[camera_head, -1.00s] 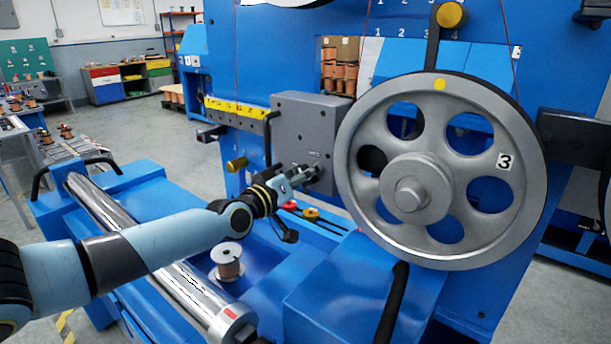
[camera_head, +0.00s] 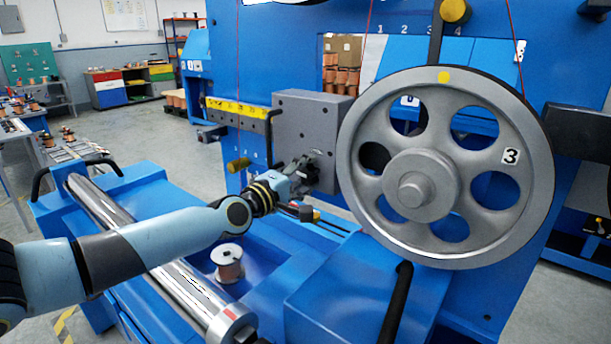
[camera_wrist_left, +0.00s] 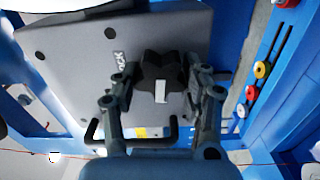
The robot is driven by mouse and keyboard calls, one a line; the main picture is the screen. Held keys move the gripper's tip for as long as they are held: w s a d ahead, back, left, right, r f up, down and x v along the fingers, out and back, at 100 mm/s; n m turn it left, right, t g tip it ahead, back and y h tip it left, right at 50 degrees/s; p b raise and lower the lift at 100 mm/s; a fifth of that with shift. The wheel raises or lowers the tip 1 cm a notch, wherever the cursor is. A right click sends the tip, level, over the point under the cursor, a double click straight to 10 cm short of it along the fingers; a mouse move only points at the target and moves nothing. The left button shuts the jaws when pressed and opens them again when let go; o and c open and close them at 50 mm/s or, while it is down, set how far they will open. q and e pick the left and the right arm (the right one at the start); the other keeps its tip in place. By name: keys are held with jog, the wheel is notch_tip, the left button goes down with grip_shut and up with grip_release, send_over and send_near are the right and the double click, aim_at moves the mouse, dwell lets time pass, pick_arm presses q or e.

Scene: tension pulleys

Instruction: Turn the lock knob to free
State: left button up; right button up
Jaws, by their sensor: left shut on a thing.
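The lock knob (camera_wrist_left: 162,72) is a black, star-shaped knob with a white mark, on the face of a grey box (camera_head: 295,125). The mark points toward the bottom of the left wrist view. The box also shows in that view (camera_wrist_left: 75,50), with a small white label beside the knob. My left gripper (camera_head: 312,172) is at the lower part of the box, shut on the knob, with one finger on each side of it (camera_wrist_left: 160,80). In the head view the gripper hides most of the knob. My right gripper is out of view.
A large grey pulley wheel (camera_head: 412,155) marked 3 stands close to the right of the box. A yellow strip (camera_head: 237,107) and a brass knob (camera_head: 238,165) are to its left.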

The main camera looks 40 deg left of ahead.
pick_arm(q)
jog(key=shift+f+n, duration=0.15)
jog(key=shift+n, duration=0.45)
jog(key=o, duration=1.2)
jog(key=shift+s, duration=0.1)
jog(key=s, duration=0.4)
jog(key=s+d, duration=0.1)
jog(key=s, duration=0.6)
jog(key=shift+s+d, duration=0.2)
jog(key=shift+s, duration=0.2)
